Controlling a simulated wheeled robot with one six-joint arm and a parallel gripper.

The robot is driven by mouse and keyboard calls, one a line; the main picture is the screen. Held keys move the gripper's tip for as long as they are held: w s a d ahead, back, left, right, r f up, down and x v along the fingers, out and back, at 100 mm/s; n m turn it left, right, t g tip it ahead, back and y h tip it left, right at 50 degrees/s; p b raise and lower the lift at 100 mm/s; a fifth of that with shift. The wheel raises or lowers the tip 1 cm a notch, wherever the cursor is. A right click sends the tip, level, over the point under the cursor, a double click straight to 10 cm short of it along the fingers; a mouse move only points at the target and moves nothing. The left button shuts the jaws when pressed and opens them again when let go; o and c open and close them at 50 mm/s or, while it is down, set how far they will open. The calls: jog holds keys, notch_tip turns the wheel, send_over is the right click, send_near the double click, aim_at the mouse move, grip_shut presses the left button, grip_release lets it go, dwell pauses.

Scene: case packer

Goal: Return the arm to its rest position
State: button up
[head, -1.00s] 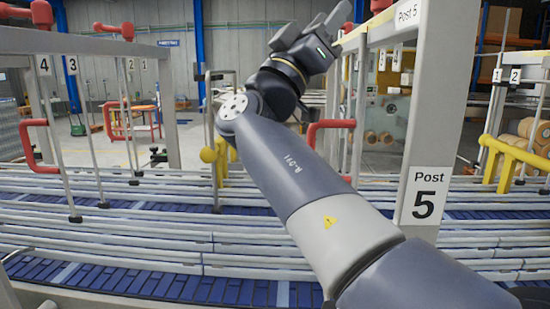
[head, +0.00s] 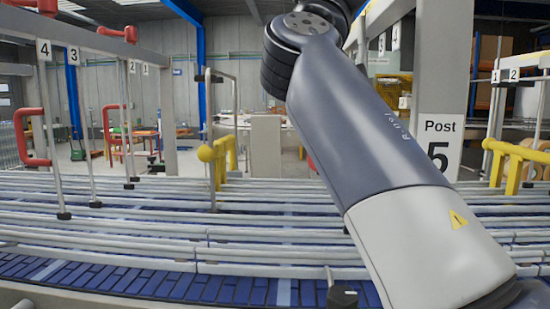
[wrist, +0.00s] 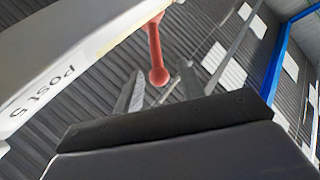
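My arm rises from the bottom right of the head view, leaning up and left in front of the post marked 5 (head: 440,130). Its elbow is at the top of the picture, and the gripper end is out of that view. In the wrist view my gripper (wrist: 159,80) shows its two fingers apart with nothing held between them. The fingers point up toward the roof. A red rounded bar end (wrist: 158,75) shows beyond the gap between them; I cannot tell its distance.
A conveyor with blue slats (head: 190,285) and pale guide rails (head: 130,215) runs across the front. A yellow handle (head: 207,153) stands behind the rails, and a red handle (head: 32,137) hangs at left. A white frame beam (wrist: 60,60) is at left in the wrist view.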

jog(key=p+x, duration=0.3)
jog(key=x, duration=0.2)
jog(key=shift+r+p, duration=0.2)
jog(key=shift+p, duration=0.15)
